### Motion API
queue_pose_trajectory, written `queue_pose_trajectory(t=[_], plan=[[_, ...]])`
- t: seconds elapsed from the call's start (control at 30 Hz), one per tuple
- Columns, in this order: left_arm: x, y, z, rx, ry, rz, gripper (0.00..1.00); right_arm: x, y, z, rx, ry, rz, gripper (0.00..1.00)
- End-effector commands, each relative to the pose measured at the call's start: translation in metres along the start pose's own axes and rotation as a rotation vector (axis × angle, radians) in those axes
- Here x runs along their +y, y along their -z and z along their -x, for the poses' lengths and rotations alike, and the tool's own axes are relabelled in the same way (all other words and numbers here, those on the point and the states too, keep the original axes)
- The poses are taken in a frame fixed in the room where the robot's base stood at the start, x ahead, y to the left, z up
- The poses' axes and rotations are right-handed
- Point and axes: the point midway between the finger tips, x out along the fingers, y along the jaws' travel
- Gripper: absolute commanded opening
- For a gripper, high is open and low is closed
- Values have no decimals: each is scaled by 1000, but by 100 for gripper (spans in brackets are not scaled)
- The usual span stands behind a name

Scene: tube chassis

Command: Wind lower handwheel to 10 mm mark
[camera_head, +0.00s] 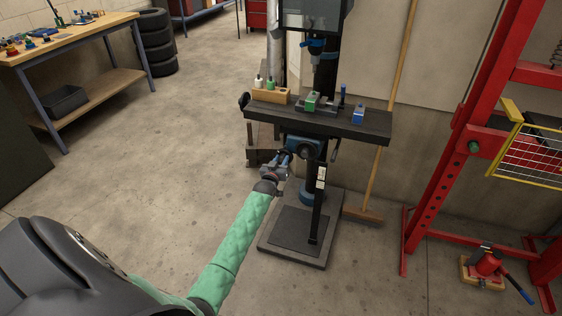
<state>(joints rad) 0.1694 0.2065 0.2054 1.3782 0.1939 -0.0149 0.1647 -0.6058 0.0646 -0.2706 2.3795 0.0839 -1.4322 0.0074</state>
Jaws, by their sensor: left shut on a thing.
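The drill press stands in the middle of the head view, with a dark work table (330,122) on its column. My left gripper (285,157) is just below this table, at the front left of the blue bracket (303,146). It is shut on the lower handwheel, which is small here and mostly hidden by the gripper and bracket. A white scale strip with a red mark (320,178) sits on the dark upright below the table; its figures are too small to read. My right gripper is out of view.
A red press frame (440,170) stands at right.

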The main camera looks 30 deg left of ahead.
Motion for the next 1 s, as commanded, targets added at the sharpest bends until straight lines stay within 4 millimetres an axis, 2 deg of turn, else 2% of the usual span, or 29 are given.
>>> queue_pose_trajectory(t=[0.37, 0.4, 0.5, 0.83, 1.0], plan=[[1, 0, 1, 0, -1, 4, 7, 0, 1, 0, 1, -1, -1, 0], [1, -1, 1, 0, -1, 4, 33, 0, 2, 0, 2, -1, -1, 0], [1, -1, 1, -1, -1, 4, 51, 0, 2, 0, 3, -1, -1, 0], [1, -2, 3, -3, -1, 4, 51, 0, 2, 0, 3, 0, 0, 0], [0, -4, 18, -4, 0, 4, 51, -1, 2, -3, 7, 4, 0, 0]])
